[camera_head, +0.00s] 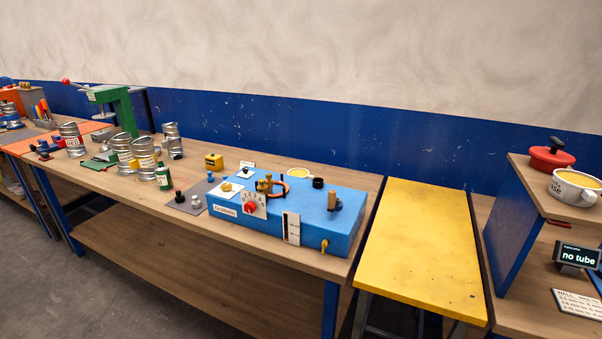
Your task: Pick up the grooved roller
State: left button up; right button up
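Neither of my grippers is in view. I cannot tell for sure which part is the grooved roller. Small knob-like parts, one dark (180,197) and one silver (195,201), stand on a grey plate (174,206) left of the blue machine (312,232). The machine carries brass parts (264,185) with a reddish ring, a black cylinder (318,183), a wooden-looking peg (333,201) and a red knob (250,207). Any grooves are too small to make out.
Several metal duct pieces (145,158), a green bottle (164,178), a yellow block (213,162) and a green press (118,104) stand on the wooden bench (231,255). A bare yellow table (421,245) is to the right. A display (576,257) reads "no tube".

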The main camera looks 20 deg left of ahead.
aim_at(262, 188)
jog(key=u, duration=0.1)
jog(key=i, duration=0.9)
jog(key=u, duration=0.3)
